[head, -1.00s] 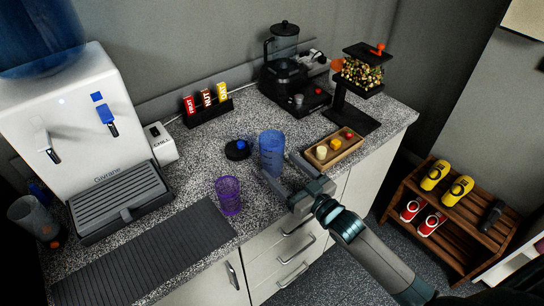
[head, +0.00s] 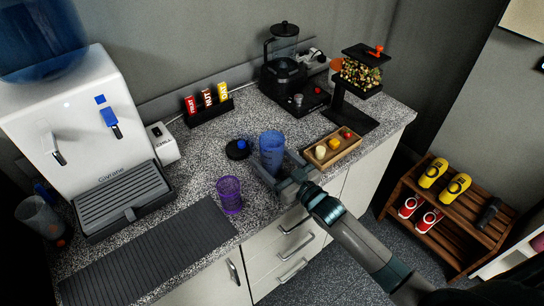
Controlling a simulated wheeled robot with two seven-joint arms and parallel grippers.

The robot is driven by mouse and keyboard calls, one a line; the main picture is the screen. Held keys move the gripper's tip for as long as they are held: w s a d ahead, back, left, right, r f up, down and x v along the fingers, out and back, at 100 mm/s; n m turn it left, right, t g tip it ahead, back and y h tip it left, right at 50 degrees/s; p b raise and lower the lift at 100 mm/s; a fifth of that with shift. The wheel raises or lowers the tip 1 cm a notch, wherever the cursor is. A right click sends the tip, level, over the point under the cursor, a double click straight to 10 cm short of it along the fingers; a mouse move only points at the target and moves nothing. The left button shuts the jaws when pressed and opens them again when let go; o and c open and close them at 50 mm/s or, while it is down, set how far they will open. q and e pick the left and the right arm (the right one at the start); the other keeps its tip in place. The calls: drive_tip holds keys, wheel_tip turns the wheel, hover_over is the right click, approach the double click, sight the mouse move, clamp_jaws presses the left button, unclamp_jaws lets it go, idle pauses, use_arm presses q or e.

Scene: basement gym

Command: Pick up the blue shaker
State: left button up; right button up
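The blue shaker (head: 271,149) is a translucent blue cup standing upright and without a lid on the speckled counter. My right gripper (head: 274,166) comes in from the lower right, low over the counter. Its fingers are spread, one on each side of the shaker's lower part; I see no clear sign that they press on it. The shaker's base is partly hidden by the gripper. My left gripper is not in view.
A black lid with a blue knob (head: 238,149) lies left of the shaker. A purple cup (head: 229,195) stands nearer the front edge. A wooden tray (head: 320,162) with small items is close on the right. A ribbed dark mat (head: 150,256) covers the front left.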

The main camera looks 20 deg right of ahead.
sight(266, 142)
drive_tip(key=c, duration=1.3)
drive_tip(key=shift+r, duration=0.1)
drive_tip(key=shift+r, duration=0.45)
wheel_tip(266, 142, up, 3)
drive_tip(key=shift+d+r+b, duration=0.1)
drive_tip(key=shift+d+b, duration=0.05)
drive_tip(key=shift+b, duration=0.65)
drive_tip(key=w+d+r+b, duration=0.2)
drive_tip(key=d+r, duration=0.4)
drive_tip(key=d, duration=0.5)
drive_tip(key=shift+w+r+b, duration=0.4)
drive_tip(key=shift+b, duration=0.45)
drive_tip(key=shift+r, duration=0.1)
